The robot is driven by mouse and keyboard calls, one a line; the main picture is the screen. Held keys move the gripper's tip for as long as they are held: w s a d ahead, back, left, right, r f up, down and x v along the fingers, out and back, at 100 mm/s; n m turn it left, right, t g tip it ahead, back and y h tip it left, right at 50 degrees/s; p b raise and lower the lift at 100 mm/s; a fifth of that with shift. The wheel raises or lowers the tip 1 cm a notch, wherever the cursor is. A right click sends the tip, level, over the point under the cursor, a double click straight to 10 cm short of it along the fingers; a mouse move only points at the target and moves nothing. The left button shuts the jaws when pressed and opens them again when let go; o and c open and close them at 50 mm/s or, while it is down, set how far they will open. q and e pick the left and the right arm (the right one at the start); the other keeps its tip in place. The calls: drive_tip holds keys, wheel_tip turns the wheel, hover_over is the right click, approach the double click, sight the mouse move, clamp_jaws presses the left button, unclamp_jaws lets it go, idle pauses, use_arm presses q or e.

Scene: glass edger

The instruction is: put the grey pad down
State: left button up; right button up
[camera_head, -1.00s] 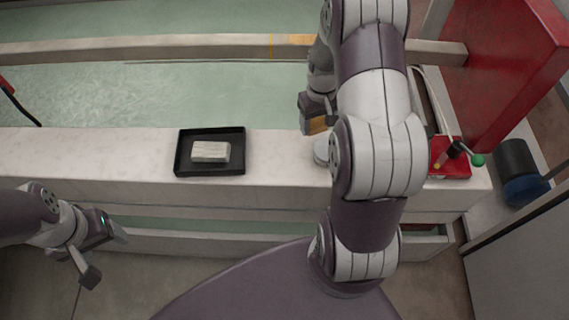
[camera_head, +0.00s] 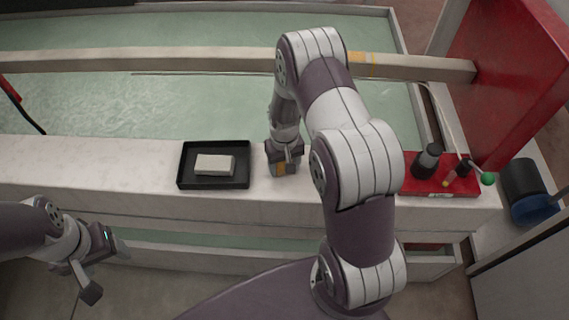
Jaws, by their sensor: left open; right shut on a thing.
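My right gripper (camera_head: 284,168) points down over the pale ledge, just right of the black tray (camera_head: 213,184). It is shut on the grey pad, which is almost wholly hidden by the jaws. A small tan-orange patch shows at the fingers. I cannot tell whether the pad touches the ledge. A pale flat block (camera_head: 215,165) lies inside the tray, apart from the gripper. My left gripper (camera_head: 104,270) is open and empty, low at the left in front of the ledge.
The pale ledge (camera_head: 90,165) is clear left of the tray. A red tray (camera_head: 440,187) with a dark bottle (camera_head: 427,160) and a green-knobbed tool (camera_head: 487,178) is at the right. A beam (camera_head: 150,62) crosses the green bed behind. A red panel (camera_head: 510,80) stands at right.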

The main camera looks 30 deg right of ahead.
drive_tip(key=o, duration=1.1)
drive_tip(key=shift+f, duration=0.1)
